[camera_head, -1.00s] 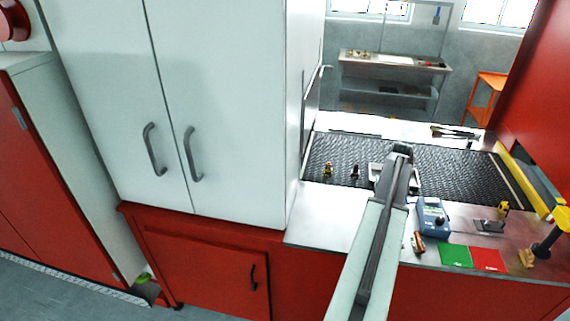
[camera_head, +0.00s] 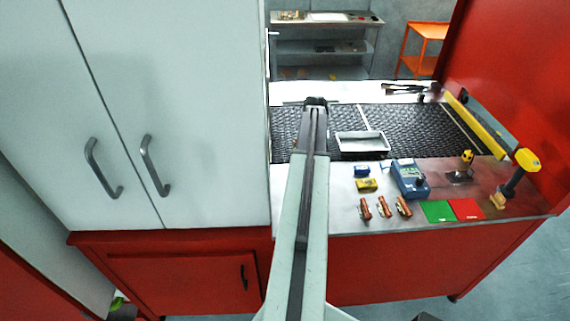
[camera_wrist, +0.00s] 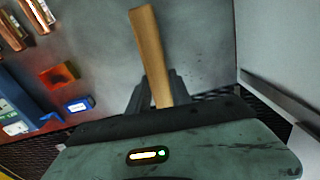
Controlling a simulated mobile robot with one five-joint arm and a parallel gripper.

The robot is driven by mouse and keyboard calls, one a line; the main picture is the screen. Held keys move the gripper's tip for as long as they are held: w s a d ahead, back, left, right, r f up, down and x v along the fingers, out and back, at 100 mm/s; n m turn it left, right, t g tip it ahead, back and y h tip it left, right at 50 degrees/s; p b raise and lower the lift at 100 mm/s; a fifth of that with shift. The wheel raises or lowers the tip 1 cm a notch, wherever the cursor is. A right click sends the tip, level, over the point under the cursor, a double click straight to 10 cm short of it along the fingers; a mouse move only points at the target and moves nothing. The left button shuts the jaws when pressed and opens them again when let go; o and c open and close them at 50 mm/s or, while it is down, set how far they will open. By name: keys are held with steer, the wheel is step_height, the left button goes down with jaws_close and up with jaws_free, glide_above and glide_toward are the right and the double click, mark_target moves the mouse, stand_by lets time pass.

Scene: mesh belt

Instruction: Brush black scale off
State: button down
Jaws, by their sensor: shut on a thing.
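My gripper (camera_head: 316,102) is over the black mesh belt (camera_head: 285,140), left of the metal tray. In the wrist view its dark fingers (camera_wrist: 157,90) are shut on a plain wooden handle (camera_wrist: 148,50), which sticks out over the grey counter. The other end of this handled tool is hidden, so I cannot see bristles. Three copper-coloured pieces lie on the counter: left (camera_head: 365,209), middle (camera_head: 383,206) and right (camera_head: 403,206). I cannot make out black scale on them.
The metal tray (camera_head: 362,142) sits on the belt. A blue meter (camera_head: 410,179), a small blue block (camera_head: 362,171), a yellow block (camera_head: 366,184), a green pad (camera_head: 437,211) and a red pad (camera_head: 467,209) are on the counter (camera_head: 342,217). A white cabinet (camera_head: 190,90) stands close at left.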

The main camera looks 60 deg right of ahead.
steer(key=w+a+r, duration=0.1)
steer(key=w+a, duration=0.5)
steer(key=a, duration=0.2)
step_height(320, 180, down, 6)
steer(key=b, duration=0.5)
steer(key=shift+d, duration=0.15)
steer(key=shift+f+b, duration=1.1)
steer(key=shift+b, duration=0.15)
steer(key=shift+s+r, duration=0.1)
